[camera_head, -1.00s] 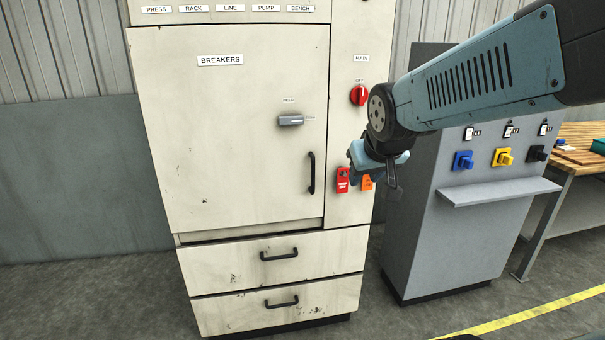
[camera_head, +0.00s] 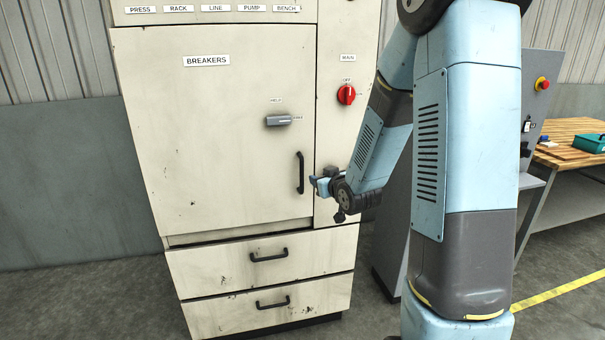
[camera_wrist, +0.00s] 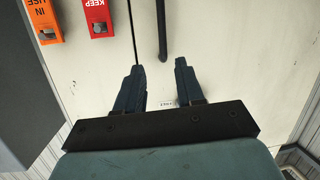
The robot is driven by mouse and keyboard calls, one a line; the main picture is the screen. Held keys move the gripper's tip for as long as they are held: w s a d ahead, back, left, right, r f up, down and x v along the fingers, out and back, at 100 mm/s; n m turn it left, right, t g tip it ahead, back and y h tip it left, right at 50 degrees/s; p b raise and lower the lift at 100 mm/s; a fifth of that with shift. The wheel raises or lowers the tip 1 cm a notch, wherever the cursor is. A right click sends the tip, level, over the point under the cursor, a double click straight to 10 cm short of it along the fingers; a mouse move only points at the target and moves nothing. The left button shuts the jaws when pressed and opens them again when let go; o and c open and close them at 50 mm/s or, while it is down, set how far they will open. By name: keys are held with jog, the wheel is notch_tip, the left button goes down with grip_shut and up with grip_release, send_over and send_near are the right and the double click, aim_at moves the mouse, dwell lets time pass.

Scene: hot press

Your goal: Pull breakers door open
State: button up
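The cream cabinet door labelled BREAKERS (camera_head: 225,150) is shut in the head view. Its black vertical handle (camera_head: 300,173) is on the door's right side. The grey latch (camera_head: 281,120) sits above the handle and lies horizontal. My gripper (camera_head: 314,184) is just right of the handle, in front of the cabinet. In the wrist view my gripper (camera_wrist: 159,72) is open, its two dark fingers apart with nothing between them. The handle (camera_wrist: 162,32) shows beyond the fingertips, roughly in line with the gap. I see no contact with it.
A red rotary switch (camera_head: 346,95) is on the right panel. Orange (camera_wrist: 43,20) and red (camera_wrist: 99,17) tags hang beside the handle in the wrist view. Two drawers with handles (camera_head: 269,255) are below the door. A workbench (camera_head: 570,150) stands at right.

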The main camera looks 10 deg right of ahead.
notch_tip(320, 180, down, 3)
jog(key=w+t, duration=0.1)
jog(key=t+y, duration=0.1)
jog(key=t, duration=0.1)
send_over(302, 190)
jog(key=shift+w+f+m, duration=0.3)
jog(key=shift+w+f, duration=0.1)
jog(key=shift+f, duration=0.3)
jog(key=shift+c, duration=0.3)
grip_shut()
jog(key=shift+d, duration=0.2)
